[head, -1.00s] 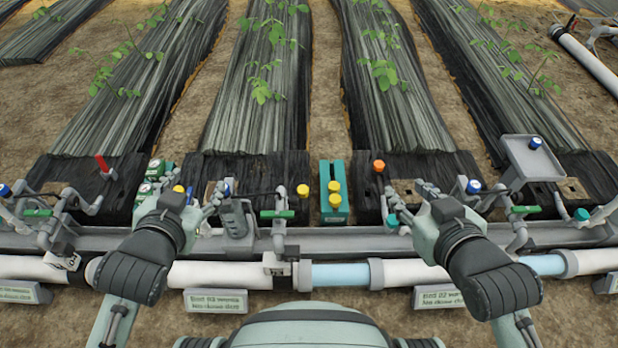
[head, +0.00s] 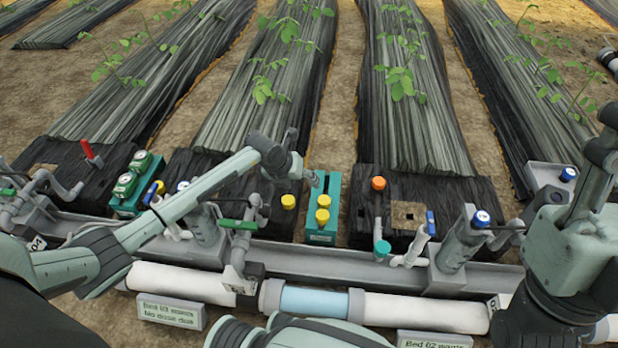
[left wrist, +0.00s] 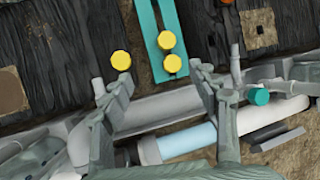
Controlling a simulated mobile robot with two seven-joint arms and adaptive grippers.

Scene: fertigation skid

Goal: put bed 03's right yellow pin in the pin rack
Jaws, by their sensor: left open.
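The right yellow pin (head: 288,201) of bed 03 stands in the dark bed end. It also shows in the left wrist view (left wrist: 121,61). The teal pin rack (head: 333,185) is just right of it and holds two yellow pins (head: 323,201); they also show in the left wrist view (left wrist: 166,40). My left gripper (head: 304,175) is above and behind the pin, near the rack, its fingers partly hidden by the wrist. In the left wrist view my left gripper (left wrist: 163,85) has its fingers wide apart with nothing between them.
Another yellow pin (head: 160,187) is farther left, beside a green-capped box (head: 130,185). An orange knob (head: 378,183) stands right of the rack. Pipes, a green-handled valve (head: 238,224) and a grey rail (head: 290,260) run along the front. A teal cap (head: 382,248) is nearby.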

